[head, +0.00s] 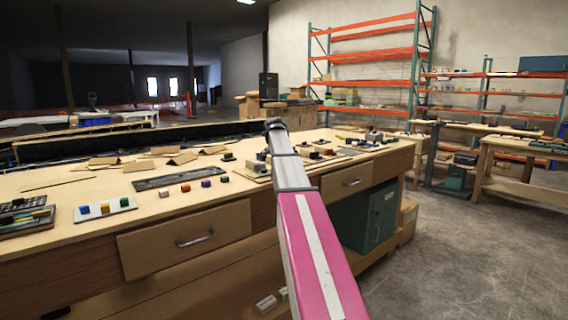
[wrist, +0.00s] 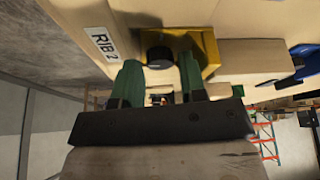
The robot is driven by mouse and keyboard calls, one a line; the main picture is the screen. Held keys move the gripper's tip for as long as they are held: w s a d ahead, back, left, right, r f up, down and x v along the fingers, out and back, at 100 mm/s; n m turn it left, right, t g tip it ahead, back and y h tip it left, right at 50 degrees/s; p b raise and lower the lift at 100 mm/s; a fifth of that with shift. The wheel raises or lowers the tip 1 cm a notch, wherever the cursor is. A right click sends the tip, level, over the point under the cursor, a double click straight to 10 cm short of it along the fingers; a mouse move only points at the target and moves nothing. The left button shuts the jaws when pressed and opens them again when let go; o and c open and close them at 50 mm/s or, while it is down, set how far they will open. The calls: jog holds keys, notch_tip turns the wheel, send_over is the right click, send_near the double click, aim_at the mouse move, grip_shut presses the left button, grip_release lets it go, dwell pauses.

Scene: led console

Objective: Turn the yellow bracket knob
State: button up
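In the wrist view, a yellow bracket (wrist: 205,48) sits on a pale wooden surface, with a dark round knob (wrist: 157,57) at its left side. My gripper (wrist: 158,70) has two green fingers spread apart, one toward each side of the knob. The fingertips are close to the knob; I cannot tell whether they touch it. Nothing is seen clamped between them. In the head view my arm reaches over the workbench, and I cannot make out the gripper or the yellow bracket there.
A label reading "RIB 2" (wrist: 103,42) is left of the knob. A blue part (wrist: 304,60) lies at the right. The workbench (head: 60,185) carries cardboard pieces, a dark strip (head: 178,178) and a white board with coloured blocks (head: 105,209). Open floor (head: 460,260) lies to the right.

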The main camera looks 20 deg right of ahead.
jog(key=v, duration=1)
jog(key=shift+r, duration=0.35)
jog(key=shift+s, duration=0.1)
